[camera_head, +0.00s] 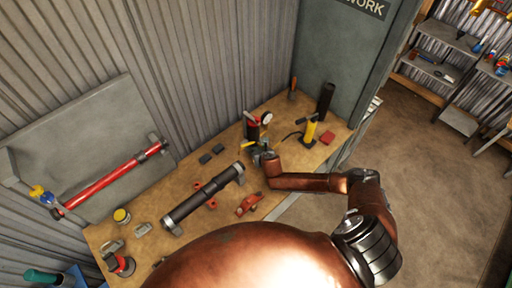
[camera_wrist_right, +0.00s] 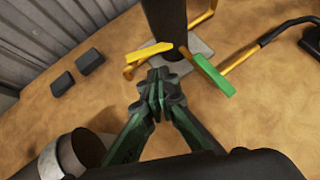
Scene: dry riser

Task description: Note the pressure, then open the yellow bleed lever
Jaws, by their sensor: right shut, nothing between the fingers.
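The yellow bleed lever (camera_wrist_right: 148,53) shows in the right wrist view, just beyond and above my fingertips. It also shows in the head view (camera_head: 247,145), beside the foot of the riser. A green lever (camera_wrist_right: 214,76) sits to its right on a brass pipe. The dark riser post (camera_wrist_right: 165,22) stands on a grey base plate behind them. The white gauge (camera_head: 267,118) is at the top of the riser; its reading is too small to tell. My right gripper (camera_wrist_right: 158,84) is shut and empty, close to the yellow lever; I cannot tell if it touches.
A yellow pump (camera_head: 310,130) stands right of the riser. Two dark blocks (camera_head: 211,154) lie to the left. A red tool (camera_head: 249,204) lies near the front edge.

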